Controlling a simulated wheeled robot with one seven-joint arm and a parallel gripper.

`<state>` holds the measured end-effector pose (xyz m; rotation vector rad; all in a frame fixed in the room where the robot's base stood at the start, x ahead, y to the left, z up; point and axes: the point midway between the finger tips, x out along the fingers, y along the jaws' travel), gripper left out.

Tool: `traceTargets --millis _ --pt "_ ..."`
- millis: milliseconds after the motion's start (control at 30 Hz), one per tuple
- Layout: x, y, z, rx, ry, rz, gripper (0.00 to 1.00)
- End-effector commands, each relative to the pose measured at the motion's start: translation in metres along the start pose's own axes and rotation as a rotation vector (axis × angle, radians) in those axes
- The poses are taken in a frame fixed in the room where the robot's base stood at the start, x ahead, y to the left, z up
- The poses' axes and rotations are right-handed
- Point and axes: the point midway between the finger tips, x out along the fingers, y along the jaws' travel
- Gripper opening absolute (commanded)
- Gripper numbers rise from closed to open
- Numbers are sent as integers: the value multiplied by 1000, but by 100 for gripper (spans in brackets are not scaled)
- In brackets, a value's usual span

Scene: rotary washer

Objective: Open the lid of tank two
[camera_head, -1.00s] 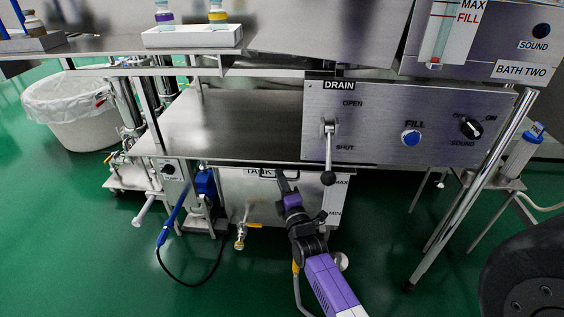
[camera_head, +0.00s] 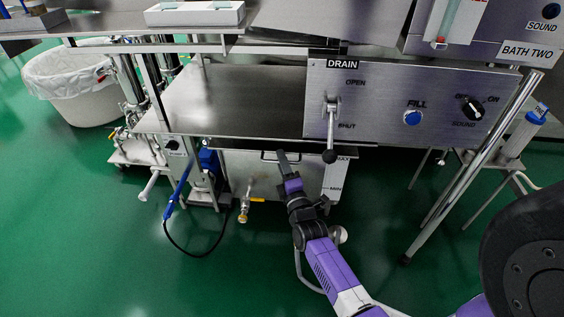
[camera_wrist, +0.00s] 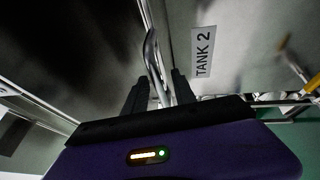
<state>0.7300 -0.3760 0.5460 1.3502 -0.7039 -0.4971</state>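Tank two (camera_head: 240,175) is a pale metal tank under the bench in the head view. Its "TANK 2" label (camera_wrist: 203,51) shows in the wrist view. A thin, bent metal handle (camera_wrist: 153,55) runs along the lid (camera_wrist: 85,45) in the wrist view. My gripper (camera_head: 283,157) is at the top front edge of the tank, below the bench. In the wrist view my gripper (camera_wrist: 160,85) has its two fingers apart, with the handle's near end between them. I cannot tell whether either finger touches it. The lid appears closed.
The bench shelf (camera_head: 240,100) hangs close above the tank. The drain lever (camera_head: 330,130) projects from the control panel (camera_head: 385,110) just above my gripper. A yellow-handled tap (camera_head: 245,208) and a blue plug with cable (camera_head: 180,190) are at left. The green floor in front is clear.

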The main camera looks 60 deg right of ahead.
Motion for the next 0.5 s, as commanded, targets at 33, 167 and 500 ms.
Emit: traceTargets --millis 33,167,500 --pt "-1 0 0 0 0 0 32" --pt "-10 1 0 0 0 -1 32" --pt "-64 0 0 0 1 -3 32"
